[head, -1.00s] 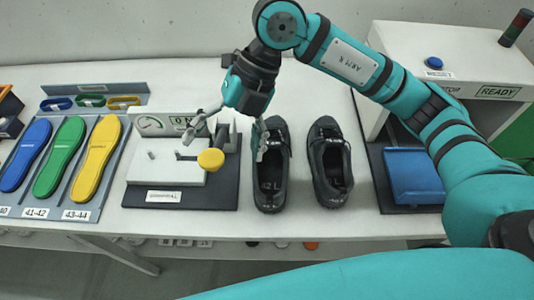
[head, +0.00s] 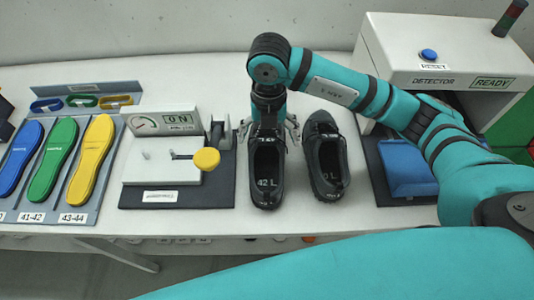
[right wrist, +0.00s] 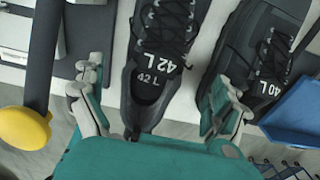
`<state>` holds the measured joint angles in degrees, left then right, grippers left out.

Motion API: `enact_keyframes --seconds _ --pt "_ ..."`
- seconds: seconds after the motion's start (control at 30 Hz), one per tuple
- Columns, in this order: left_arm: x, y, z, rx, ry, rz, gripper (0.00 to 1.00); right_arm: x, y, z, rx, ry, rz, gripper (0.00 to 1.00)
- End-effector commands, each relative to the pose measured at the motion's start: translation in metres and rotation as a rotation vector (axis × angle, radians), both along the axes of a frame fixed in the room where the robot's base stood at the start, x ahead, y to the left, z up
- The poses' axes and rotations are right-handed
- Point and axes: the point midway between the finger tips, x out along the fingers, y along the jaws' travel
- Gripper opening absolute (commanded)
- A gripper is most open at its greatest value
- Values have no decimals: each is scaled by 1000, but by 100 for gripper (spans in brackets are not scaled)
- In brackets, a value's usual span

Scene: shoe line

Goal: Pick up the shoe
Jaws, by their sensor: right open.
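The black shoe marked 42 L (head: 266,186) stands on the white table, and it also shows in the right wrist view (right wrist: 150,92). A second black shoe marked 40 L (head: 327,165) stands to its right, also in the right wrist view (right wrist: 262,50). My right gripper (head: 268,130) is open over the 42 L shoe, with one finger on each side of it. In the right wrist view my right gripper (right wrist: 157,108) has the 42 L shoe between its spread fingers, and the right finger is close to the 40 L shoe. My left gripper is not in view.
A press fixture with a yellow knob (head: 205,158) stands left of the shoes. Blue, green and yellow insoles (head: 92,160) lie on a rack further left. A detector box (head: 440,60) with a blue tray (head: 405,168) stands on the right.

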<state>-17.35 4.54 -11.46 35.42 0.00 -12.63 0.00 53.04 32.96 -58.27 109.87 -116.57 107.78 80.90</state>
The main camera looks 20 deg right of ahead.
Motion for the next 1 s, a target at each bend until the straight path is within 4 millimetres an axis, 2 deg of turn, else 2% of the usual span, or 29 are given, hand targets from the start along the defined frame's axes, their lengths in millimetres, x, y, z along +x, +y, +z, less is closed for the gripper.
enact_keyframes --seconds 0.17,0.3,0.5,0.73,1.0 --pt "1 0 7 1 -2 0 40 2 0 -10 -1 3 -1 100" --pt "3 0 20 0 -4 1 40 9 -1 -30 -1 6 -2 100" --pt "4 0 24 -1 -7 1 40 10 -1 -53 0 0 0 100" --pt "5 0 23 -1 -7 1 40 10 -1 -56 1 -1 1 100" --pt "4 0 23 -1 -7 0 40 10 -1 -56 0 -1 1 66"
